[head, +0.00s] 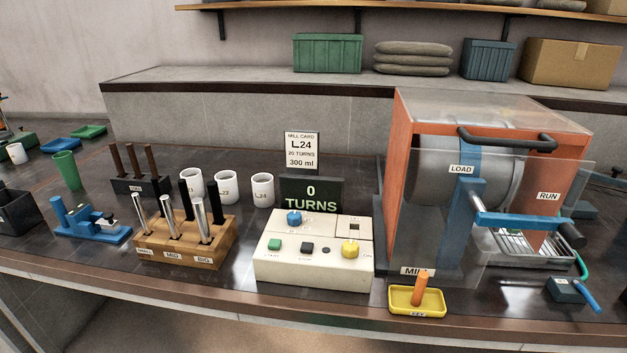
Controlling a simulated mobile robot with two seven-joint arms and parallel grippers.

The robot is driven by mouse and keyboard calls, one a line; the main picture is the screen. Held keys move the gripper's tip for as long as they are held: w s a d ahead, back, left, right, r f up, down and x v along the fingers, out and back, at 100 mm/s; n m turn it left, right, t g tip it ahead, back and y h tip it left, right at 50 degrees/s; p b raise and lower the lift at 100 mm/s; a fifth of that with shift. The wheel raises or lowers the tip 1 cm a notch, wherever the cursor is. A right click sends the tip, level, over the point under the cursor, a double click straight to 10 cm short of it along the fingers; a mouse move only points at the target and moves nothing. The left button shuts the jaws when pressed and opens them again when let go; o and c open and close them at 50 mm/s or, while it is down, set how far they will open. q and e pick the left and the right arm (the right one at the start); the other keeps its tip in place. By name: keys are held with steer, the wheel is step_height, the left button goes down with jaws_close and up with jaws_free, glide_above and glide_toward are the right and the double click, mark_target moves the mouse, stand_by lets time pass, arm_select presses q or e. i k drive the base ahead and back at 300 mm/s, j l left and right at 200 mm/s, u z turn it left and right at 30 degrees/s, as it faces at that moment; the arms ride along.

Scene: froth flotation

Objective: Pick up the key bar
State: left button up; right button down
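An orange bar (421,288) stands nearly upright in a small yellow tray (397,306) at the bench's front edge, right of the middle. The tray's front label is small and seems to read KEY. The bar's lower end is inside the tray. Nothing touches the bar from above. Neither of my grippers shows in the head view.
A cream control box (305,268) with knobs stands left of the tray. The orange mill housing (398,160) with a clear guard and blue lever (530,221) rises behind it. A wooden rack (175,256) stands left.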

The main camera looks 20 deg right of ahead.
mark_target(423, 276)
steer(key=z, duration=1.4)
